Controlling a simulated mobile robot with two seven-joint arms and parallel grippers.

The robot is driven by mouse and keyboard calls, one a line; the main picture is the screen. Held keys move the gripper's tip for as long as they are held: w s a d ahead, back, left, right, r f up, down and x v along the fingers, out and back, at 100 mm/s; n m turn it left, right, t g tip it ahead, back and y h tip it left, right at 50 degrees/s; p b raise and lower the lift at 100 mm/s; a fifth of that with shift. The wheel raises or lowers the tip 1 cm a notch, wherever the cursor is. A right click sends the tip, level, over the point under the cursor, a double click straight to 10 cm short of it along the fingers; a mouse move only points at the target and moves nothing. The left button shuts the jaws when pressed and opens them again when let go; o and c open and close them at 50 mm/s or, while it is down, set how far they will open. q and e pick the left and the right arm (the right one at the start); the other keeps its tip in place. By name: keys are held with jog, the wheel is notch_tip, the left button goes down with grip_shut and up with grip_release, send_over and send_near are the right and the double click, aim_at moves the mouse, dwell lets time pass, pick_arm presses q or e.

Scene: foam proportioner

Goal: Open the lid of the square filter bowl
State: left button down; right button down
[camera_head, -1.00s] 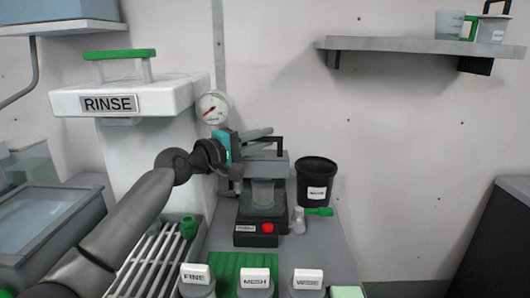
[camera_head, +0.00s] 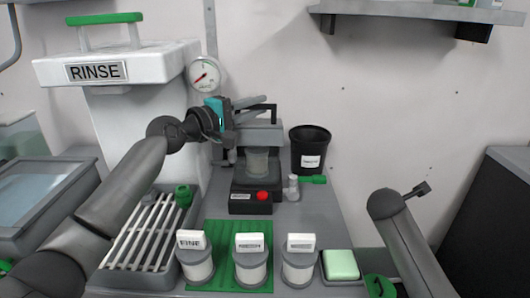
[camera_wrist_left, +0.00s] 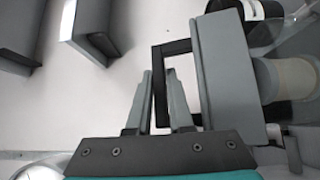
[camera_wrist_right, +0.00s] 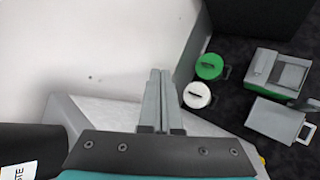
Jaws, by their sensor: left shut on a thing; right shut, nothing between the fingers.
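The filter unit has a grey block-like lid (camera_head: 262,134) with a black handle (camera_head: 272,108) above a clear bowl (camera_head: 258,162). The bowl sits on a black base (camera_head: 250,204) with a red button. My left gripper (camera_head: 250,103) reaches the handle from the left. In the left wrist view its fingers (camera_wrist_left: 160,92) are shut on the black handle (camera_wrist_left: 157,95), which stands off the side of the grey lid (camera_wrist_left: 225,75). Whether the lid has lifted off the bowl, I cannot tell. My right gripper (camera_wrist_right: 158,100) is shut and empty in the right wrist view, away from the unit.
A pressure gauge (camera_head: 204,76) is behind the left gripper. A black bucket (camera_head: 310,150) and a small clear bottle (camera_head: 292,188) stand right of the unit. Labelled jars (camera_head: 250,268) and a green sponge (camera_head: 341,264) are in front. The white RINSE station (camera_head: 140,65) is at left.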

pick_arm(q)
jog(key=shift+r, duration=0.15)
pick_arm(e)
jog(key=w+a+r+n+t, duration=0.1)
jog(key=a+r+n, duration=0.15)
jog(key=r, duration=0.35)
jog(key=w+a+r+n+t, duration=0.1)
jog(key=a+r, duration=0.3)
jog(key=r, duration=0.2)
jog(key=n+y, duration=0.6)
jog(key=n, duration=0.7)
send_near(265, 160)
jog(key=shift+t, duration=0.3)
jog(key=w+f, duration=0.1)
jog(key=f, duration=0.1)
jog(key=w+f, duration=0.1)
jog(key=f, duration=0.1)
jog(key=w+f, duration=0.2)
jog(key=shift+f, duration=0.1)
jog(key=shift+w+r, duration=0.2)
jog(key=shift+r, duration=0.4)
jog(key=shift+w+r, duration=0.25)
jog(key=shift+r, duration=0.3)
jog(key=shift+w+r, duration=0.15)
jog(key=shift+r, duration=0.65)
